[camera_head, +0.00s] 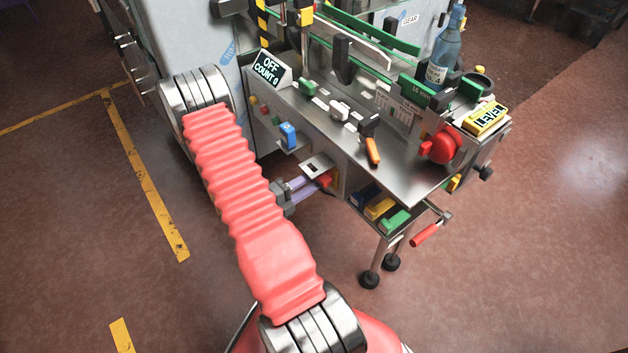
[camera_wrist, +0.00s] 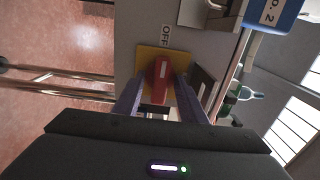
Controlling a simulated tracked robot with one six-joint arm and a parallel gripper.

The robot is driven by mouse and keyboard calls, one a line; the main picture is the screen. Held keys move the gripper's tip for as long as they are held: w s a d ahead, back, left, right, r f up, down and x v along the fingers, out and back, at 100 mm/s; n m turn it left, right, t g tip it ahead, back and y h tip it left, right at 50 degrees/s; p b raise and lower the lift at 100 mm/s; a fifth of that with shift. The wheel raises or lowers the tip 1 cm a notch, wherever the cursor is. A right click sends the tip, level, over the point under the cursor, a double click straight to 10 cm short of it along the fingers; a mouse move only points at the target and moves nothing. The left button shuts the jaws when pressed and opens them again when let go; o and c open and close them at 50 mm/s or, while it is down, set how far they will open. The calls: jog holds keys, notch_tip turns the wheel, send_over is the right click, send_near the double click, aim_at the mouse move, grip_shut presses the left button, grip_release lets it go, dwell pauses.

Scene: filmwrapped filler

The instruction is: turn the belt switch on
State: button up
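The belt switch is a red handle (camera_wrist: 161,80) on a yellow plate (camera_wrist: 147,58), with an OFF label (camera_wrist: 166,36) beside it in the wrist view. In the head view the red handle (camera_head: 325,180) shows under the front edge of the machine. My gripper (camera_wrist: 160,88) has its two purple fingers apart, one on each side of the handle. Yellow plate shows between fingers and handle, so it looks open; contact cannot be told. In the head view my gripper (camera_head: 312,187) points right at the switch. A display (camera_head: 269,69) reads OFF, COUNT 0.
A steel plate (camera_head: 315,167) juts out just above my gripper. A blue switch (camera_head: 288,134) is above left. Blue, yellow and green blocks (camera_head: 379,208) sit right of the switch. A red crank handle (camera_head: 425,236) sticks out farther right. The floor in front is clear.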

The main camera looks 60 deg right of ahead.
jog(key=shift+c, duration=0.3)
grip_shut()
jog(key=shift+f+m, duration=0.1)
jog(key=shift+m, duration=0.3)
jog(key=m, duration=0.8)
jog(key=shift+m, duration=0.3)
jog(key=m, duration=0.4)
jog(key=shift+m, duration=2.3)
